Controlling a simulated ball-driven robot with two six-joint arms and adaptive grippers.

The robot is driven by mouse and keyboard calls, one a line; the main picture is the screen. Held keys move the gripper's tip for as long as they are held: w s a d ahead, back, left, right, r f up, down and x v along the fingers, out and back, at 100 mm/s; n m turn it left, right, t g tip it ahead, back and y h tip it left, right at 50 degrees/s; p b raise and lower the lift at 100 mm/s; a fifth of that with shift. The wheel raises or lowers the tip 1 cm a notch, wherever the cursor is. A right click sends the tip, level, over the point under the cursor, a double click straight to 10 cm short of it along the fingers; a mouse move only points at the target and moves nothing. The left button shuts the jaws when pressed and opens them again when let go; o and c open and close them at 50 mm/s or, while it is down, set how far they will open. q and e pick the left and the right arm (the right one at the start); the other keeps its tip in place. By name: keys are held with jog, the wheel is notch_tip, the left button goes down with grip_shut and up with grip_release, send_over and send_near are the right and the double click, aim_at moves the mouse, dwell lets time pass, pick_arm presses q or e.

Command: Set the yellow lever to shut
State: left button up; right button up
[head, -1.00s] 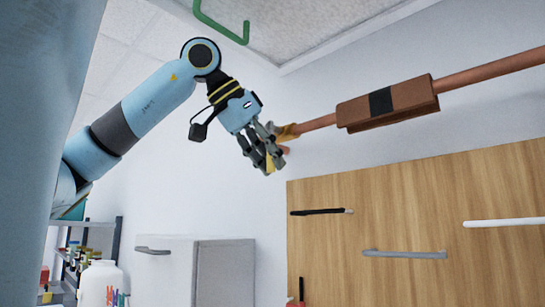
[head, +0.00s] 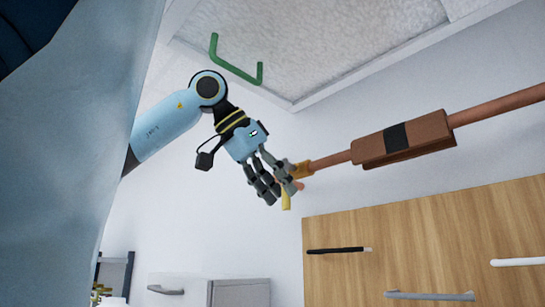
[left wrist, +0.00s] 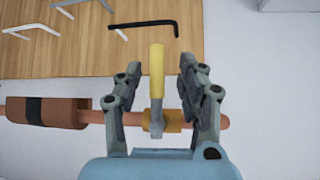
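The yellow lever (left wrist: 157,75) stands between the fingers of my left gripper (left wrist: 158,82) in the left wrist view, with gaps showing on both sides. The lever's grey stem meets a brass-coloured valve body (left wrist: 166,120) on the copper pipe (left wrist: 92,117). In the head view my left gripper (head: 275,188) is at the valve end of the pipe, and the lever (head: 286,199) hangs down, partly hidden behind the fingers. The gripper is open around the lever, and I see no finger touching it. My right gripper is not in view.
A brown block with a black band (head: 404,138) sits on the pipe. A wooden panel (head: 430,225) with several bar handles is below it. A green handle (head: 235,70) hangs from the ceiling. Grey cabinet doors (head: 240,292) are at lower left.

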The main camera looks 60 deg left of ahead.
pick_arm(q)
jog(key=v, duration=1)
jog(key=shift+f, duration=0.1)
